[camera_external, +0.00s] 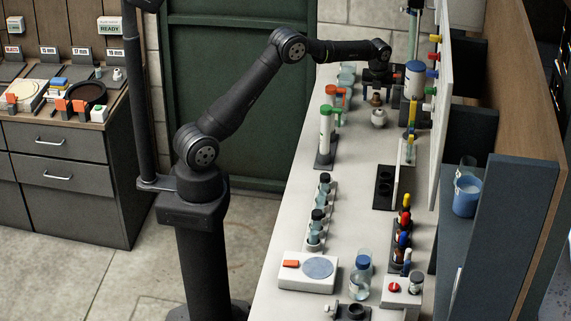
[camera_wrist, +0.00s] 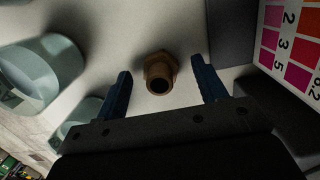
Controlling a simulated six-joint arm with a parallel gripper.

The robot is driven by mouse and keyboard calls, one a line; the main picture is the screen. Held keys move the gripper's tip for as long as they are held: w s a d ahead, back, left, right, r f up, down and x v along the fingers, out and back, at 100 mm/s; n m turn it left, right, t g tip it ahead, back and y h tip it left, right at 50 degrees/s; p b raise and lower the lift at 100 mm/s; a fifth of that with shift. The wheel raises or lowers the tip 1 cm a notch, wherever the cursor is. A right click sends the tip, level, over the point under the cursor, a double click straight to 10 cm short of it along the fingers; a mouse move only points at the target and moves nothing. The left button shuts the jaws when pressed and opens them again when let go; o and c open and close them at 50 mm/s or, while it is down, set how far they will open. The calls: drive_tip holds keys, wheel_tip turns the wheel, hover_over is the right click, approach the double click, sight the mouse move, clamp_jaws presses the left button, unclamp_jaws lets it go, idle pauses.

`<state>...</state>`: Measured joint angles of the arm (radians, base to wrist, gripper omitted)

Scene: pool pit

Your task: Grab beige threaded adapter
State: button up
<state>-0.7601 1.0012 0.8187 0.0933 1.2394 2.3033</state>
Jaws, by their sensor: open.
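A beige-brown threaded adapter (camera_wrist: 159,72) with a hex collar and a dark round opening stands on the light bench top in the wrist view. It lies between the two blue fingers of my gripper (camera_wrist: 161,80), with clear gaps on both sides. My gripper is open and touches nothing that I can see. In the external view my gripper (camera_external: 377,84) points down over the far part of the bench, just above a small brown fitting (camera_external: 376,99), which looks like the same adapter.
A pale metal fitting (camera_external: 379,118) stands just in front. A blue-capped cylinder (camera_external: 414,80) is close on the right. Clear glass vessels (camera_wrist: 45,72) stand left in the wrist view, and a colour chart (camera_wrist: 290,40) is at the right. A green-topped tube stand (camera_external: 326,135) is nearer.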

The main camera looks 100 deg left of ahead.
drive_tip(key=shift+f, duration=0.35)
drive_tip(key=c, duration=1.1)
drive_tip(key=shift+o, duration=0.2)
drive_tip(key=shift+r, duration=0.1)
